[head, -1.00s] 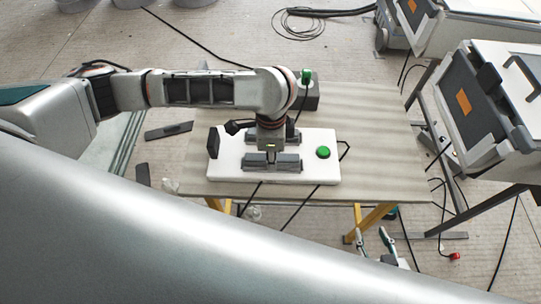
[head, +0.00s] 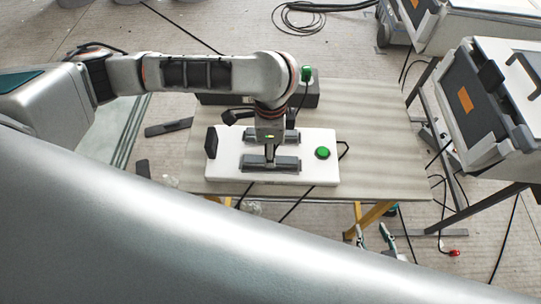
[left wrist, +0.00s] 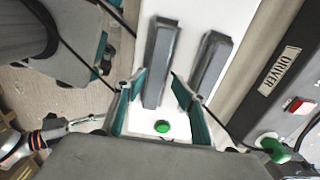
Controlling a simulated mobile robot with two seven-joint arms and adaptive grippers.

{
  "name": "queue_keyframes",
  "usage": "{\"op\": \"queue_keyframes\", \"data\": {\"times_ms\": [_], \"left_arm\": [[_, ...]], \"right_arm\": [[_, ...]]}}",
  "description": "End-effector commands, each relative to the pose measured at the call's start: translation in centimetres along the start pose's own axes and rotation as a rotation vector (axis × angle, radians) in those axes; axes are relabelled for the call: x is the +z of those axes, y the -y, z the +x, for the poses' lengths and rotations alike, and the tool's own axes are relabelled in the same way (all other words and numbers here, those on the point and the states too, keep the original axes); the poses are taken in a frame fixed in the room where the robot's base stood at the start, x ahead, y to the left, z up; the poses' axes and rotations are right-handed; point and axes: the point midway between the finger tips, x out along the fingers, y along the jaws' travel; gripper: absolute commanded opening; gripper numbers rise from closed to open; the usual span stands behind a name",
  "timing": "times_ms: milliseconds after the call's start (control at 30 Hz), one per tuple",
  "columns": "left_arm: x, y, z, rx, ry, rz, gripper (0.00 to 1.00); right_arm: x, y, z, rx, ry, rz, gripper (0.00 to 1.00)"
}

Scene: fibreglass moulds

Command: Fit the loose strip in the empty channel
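A white board (head: 313,175) lies on the table, bearing two parallel grey bars, the near one (head: 257,163) and the far one (head: 248,134). In the left wrist view the near bar (left wrist: 160,62) and far bar (left wrist: 211,72) run side by side. I cannot tell which is the loose strip or the empty channel. My left gripper (left wrist: 157,76) is open, its teal fingers spread apart over the near bar's end. In the head view the left gripper (head: 271,155) is above the board, fingers mostly hidden. My right gripper (head: 374,237) hangs low, open, in front of the table.
A green button (head: 322,153) sits at the board's right end and a black block (head: 211,142) at its left. The table's right side (head: 390,140) is clear. Cables cross the floor; equipment (head: 480,100) stands right.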

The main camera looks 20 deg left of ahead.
Motion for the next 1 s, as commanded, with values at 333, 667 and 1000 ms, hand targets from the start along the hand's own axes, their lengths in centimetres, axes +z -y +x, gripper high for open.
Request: {"op": "queue_keyframes", "data": {"times_ms": [333, 667, 1000], "left_arm": [[-0.1, 0.1, -7.5, -0.007, -0.003, 0.001, 0.37], [-0.1, 0.1, -9.1, -0.003, -0.001, 0.000, 0.37], [-0.1, 0.1, -9.1, -0.004, -0.002, 0.000, 0.37]], "right_arm": [[-3.1, -0.6, -1.4, 0.005, -0.019, -0.002, 0.40], [-3.2, -0.6, -1.5, 0.004, -0.017, -0.003, 0.40], [-3.1, -0.6, -1.5, 0.004, -0.015, -0.003, 0.40]]}}
